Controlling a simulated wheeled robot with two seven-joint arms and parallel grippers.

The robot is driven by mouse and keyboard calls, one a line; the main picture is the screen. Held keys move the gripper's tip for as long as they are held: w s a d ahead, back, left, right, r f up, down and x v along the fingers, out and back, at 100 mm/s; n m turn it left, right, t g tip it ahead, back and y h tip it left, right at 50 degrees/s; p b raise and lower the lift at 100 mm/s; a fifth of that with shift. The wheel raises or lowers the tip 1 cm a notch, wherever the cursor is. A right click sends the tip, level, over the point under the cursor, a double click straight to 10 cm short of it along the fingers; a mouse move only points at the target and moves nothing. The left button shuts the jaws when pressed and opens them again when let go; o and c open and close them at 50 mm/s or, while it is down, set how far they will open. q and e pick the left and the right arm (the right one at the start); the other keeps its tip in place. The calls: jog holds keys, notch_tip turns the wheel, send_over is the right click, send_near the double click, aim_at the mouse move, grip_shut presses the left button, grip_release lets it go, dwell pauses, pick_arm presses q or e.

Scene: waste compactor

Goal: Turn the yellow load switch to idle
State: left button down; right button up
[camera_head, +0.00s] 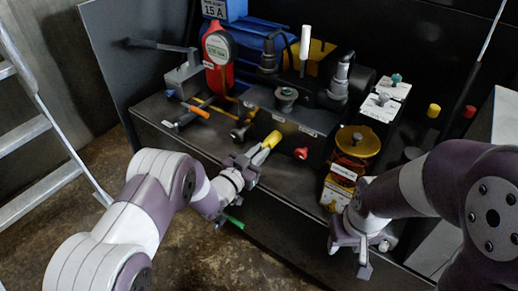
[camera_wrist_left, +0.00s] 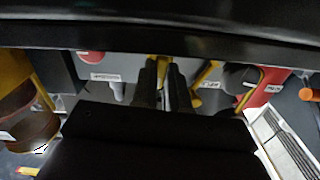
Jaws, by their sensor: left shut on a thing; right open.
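The yellow load switch handle (camera_head: 270,140) sticks out from the front of the dark grey machine in the middle of the head view, tilted up to the right. My left gripper (camera_head: 258,156) is shut on the handle. In the left wrist view, the dark fingers of my left gripper (camera_wrist_left: 164,88) stand close together with a strip of yellow (camera_wrist_left: 162,68) between them. The switch's markings are too small to read. My right gripper (camera_head: 362,245) hangs open and empty at the bench's front edge, to the right.
A red knob (camera_head: 301,153) sits just right of the handle. An orange-yellow round unit (camera_head: 357,142) stands further right, near my right arm. A red tagged device (camera_head: 218,50) and an orange-tipped lever (camera_head: 200,112) are at the left. A ladder (camera_head: 40,125) stands far left.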

pick_arm(q)
jog(key=shift+f+n+p, duration=0.1)
jog(key=shift+n+p, duration=0.2)
jog(key=shift+n, duration=0.4)
jog(key=c, duration=1.1)
grip_release()
jog(key=shift+c, duration=0.2)
jog(key=shift+s+a, duration=0.2)
jog(key=p+v, duration=0.5)
jog(key=v, duration=0.7)
